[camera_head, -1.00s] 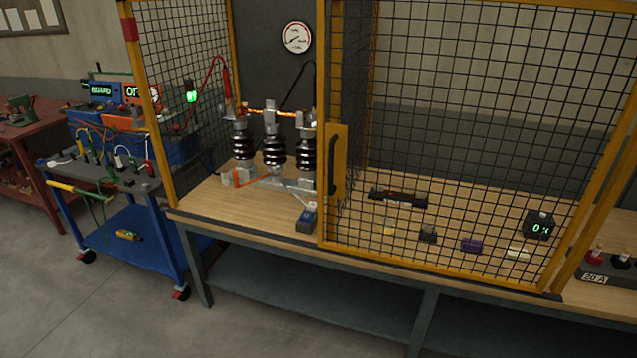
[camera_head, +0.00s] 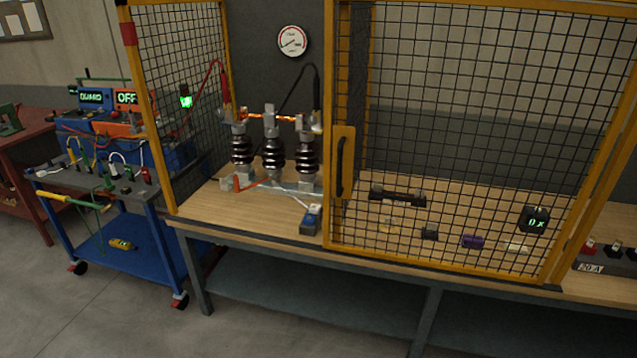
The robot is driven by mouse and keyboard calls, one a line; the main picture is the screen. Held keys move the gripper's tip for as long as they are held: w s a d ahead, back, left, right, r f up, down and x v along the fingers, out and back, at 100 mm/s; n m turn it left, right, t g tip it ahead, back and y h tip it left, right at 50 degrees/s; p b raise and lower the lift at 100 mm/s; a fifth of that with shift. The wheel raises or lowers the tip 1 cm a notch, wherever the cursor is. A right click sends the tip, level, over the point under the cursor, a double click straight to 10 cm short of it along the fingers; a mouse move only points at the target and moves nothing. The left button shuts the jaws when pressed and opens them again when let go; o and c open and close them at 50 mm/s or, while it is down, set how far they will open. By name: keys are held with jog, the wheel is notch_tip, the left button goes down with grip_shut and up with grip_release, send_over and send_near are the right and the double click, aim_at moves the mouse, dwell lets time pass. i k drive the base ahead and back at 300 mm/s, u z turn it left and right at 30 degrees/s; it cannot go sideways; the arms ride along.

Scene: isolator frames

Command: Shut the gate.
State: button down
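The gate (camera_head: 343,165) is a yellow-framed panel of black wire mesh on the front of a cage on the bench. A black handle (camera_head: 341,166) is on a yellow plate at its left edge. The gate covers the right part of the front. A wide gap stands between its left edge and the yellow left post (camera_head: 148,120), so the gate is open. Through the gap I see dark ribbed insulators (camera_head: 273,152) with an orange-glowing rod across their tops. My gripper is not in view, and nothing touches the handle.
A small blue-and-grey device (camera_head: 311,220) sits at the bench front, near the gate's lower left corner. A blue cart (camera_head: 130,260) with instruments stands at the left. A box with red and black terminals (camera_head: 600,255) is at the right. Floor in front of the bench is clear at lower left.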

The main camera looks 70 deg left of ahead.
aim_at(340, 162)
jog(key=z, duration=0.1)
jog(key=k, duration=0.25)
jog(key=u, duration=2.5)
jog(key=k, duration=0.2)
jog(key=u, duration=1.05)
jog(key=k, duration=0.65)
jog(key=z, duration=0.3)
jog(key=i, duration=0.6)
jog(key=z, duration=0.1)
